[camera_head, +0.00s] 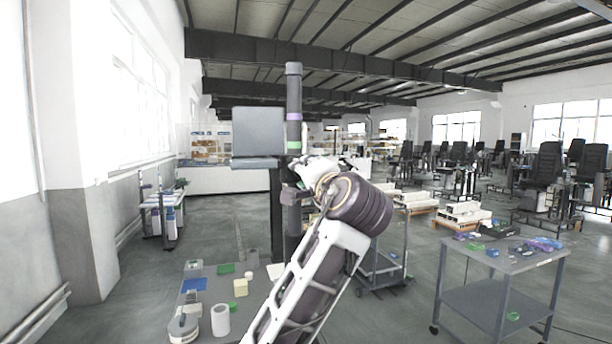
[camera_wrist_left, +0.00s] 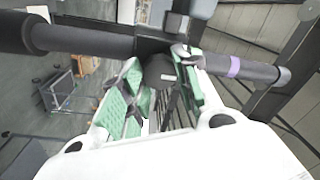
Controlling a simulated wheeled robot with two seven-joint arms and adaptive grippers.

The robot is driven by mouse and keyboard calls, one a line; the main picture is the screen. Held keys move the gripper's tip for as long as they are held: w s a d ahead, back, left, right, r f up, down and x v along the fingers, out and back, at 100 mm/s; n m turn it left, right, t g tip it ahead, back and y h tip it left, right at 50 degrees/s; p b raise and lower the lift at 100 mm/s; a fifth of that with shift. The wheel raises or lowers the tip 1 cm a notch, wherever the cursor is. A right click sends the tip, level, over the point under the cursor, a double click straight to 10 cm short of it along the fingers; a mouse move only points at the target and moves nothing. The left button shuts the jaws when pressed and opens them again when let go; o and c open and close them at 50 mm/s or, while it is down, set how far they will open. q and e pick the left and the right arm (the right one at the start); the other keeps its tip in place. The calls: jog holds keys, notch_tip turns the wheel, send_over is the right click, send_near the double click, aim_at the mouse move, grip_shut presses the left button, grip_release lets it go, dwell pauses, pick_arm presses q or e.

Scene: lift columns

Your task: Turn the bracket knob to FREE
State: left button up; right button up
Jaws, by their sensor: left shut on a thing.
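The lift column (camera_head: 293,105) is a dark upright pole with a purple and a green band; it also crosses the left wrist view (camera_wrist_left: 85,40). A grey box-like panel (camera_head: 258,131) is held on its left side. My left gripper (camera_head: 298,172) is at the column below the green band. In the left wrist view its green-padded fingers (camera_wrist_left: 158,62) are shut around a dark round knob (camera_wrist_left: 160,72) on the bracket. A small pale mark shows on the knob, too small to read. The knob is hidden by my gripper in the head view. My right gripper is not in view.
A low table (camera_head: 203,303) at the lower left holds a white cup (camera_head: 220,320), blocks and coloured pieces. A grey cart (camera_head: 505,262) with small parts stands at the right. Another trolley (camera_head: 382,268) stands just behind my arm. Open floor lies left of the column.

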pick_arm(q)
jog(key=o, duration=1)
jog(key=shift+v, duration=6.05)
